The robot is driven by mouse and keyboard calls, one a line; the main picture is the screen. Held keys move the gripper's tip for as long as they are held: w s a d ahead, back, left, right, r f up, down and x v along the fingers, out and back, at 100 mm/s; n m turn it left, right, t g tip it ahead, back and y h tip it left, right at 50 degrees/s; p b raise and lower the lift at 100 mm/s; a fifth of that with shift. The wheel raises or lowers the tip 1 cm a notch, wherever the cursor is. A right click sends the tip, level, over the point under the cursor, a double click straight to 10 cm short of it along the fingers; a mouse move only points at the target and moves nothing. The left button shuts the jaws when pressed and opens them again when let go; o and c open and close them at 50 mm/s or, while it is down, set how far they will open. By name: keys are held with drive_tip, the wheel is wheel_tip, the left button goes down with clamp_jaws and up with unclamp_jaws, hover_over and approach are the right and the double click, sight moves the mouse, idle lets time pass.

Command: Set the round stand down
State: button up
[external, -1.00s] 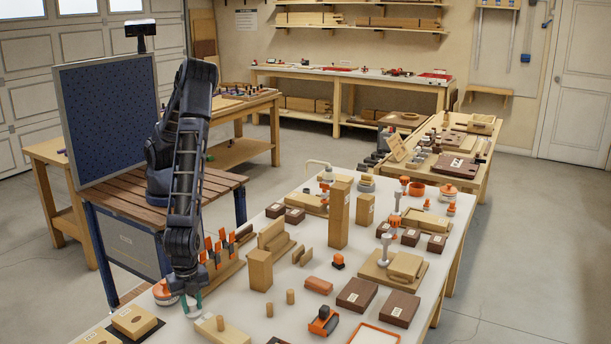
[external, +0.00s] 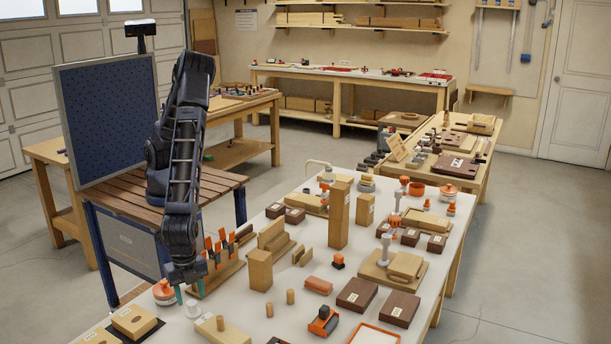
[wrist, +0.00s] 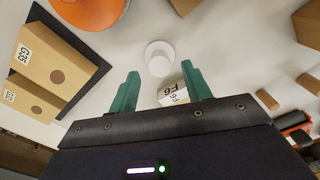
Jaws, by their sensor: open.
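The round stand (external: 192,308) is a small white round piece standing on the white bench top near its front left edge. In the wrist view the stand (wrist: 159,58) shows just beyond and between the fingertips. My gripper (external: 192,290) is open, with its teal fingers spread. It is above the stand and apart from it. In the wrist view the gap between the fingers of my gripper (wrist: 161,82) is empty.
An orange and white round object (external: 165,293) is close on the left. Wooden blocks on a dark mat (external: 134,321) lie in front of it. A labelled wooden block (external: 222,330) is close on the right. A rack with orange-handled tools (external: 217,268) stands behind.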

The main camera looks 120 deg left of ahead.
sight(192, 302)
wheel_tip(192, 302, up, 8)
drive_tip(key=r, duration=0.1)
drive_tip(key=s+a+r+n+t+y, duration=0.1)
drive_tip(key=s+a+r, duration=0.3)
drive_tip(key=a+r, duration=0.8)
drive_tip(key=s+a+r+n+t, duration=0.1)
drive_tip(key=s+a+r, duration=0.3)
drive_tip(key=a+r, duration=0.8)
drive_tip(key=s+a+r+n+t, duration=0.1)
drive_tip(key=s+a, duration=0.9)
drive_tip(key=s, duration=0.2)
drive_tip(key=s+a+r+n+t+h, duration=0.1)
drive_tip(key=s+a+r+n, duration=0.1)
drive_tip(key=s+a, duration=0.8)
drive_tip(key=s, duration=0.2)
drive_tip(key=shift+s+r+t, duration=0.3)
drive_tip(key=shift+s, duration=0.1)
